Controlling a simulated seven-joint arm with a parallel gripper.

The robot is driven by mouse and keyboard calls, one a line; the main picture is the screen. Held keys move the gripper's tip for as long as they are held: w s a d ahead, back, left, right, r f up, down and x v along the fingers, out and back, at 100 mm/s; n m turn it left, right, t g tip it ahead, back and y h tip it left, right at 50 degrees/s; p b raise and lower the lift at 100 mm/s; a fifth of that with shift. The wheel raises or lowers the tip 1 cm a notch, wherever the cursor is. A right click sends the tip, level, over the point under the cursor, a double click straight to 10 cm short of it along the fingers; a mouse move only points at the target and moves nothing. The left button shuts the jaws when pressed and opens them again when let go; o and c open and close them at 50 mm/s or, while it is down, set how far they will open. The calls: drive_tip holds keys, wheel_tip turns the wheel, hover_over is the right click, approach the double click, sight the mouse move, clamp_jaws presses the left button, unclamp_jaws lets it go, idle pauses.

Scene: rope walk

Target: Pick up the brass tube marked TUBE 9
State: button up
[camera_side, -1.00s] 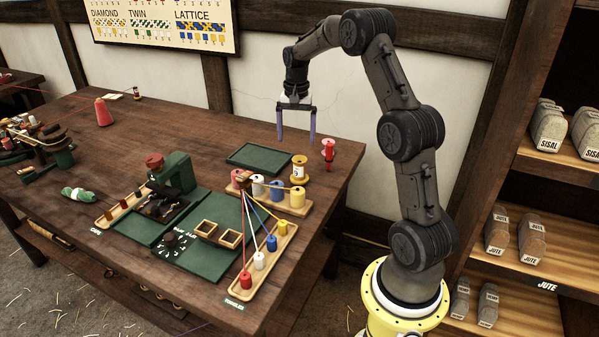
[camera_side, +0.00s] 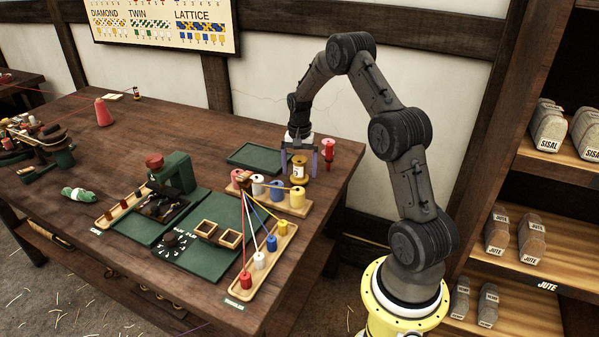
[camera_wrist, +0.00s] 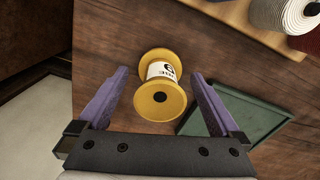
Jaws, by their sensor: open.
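The brass tube (camera_side: 298,170) is a yellow spool shape with flanged ends and a white label. It stands upright on the table near the right back edge. In the wrist view the brass tube (camera_wrist: 160,98) shows from above; its label is partly readable, with a digit that looks like 9 or 6. My gripper (camera_side: 299,172) is open, its two purple fingers pointing down on either side of the tube's upper part. In the wrist view the fingers of my gripper (camera_wrist: 160,85) stand left and right of the tube, with gaps on both sides.
A red spool (camera_side: 328,150) stands close to the right of my gripper. A green tray (camera_side: 254,158) lies to the left. A wooden rack (camera_side: 275,208) with several spools and taut threads stands in front. The table's right edge is near.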

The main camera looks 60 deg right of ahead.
wheel_tip(320, 180, down, 2)
drive_tip(key=c, duration=1.4)
drive_tip(key=shift+r, duration=0.1)
drive_tip(key=shift+c, duration=0.9)
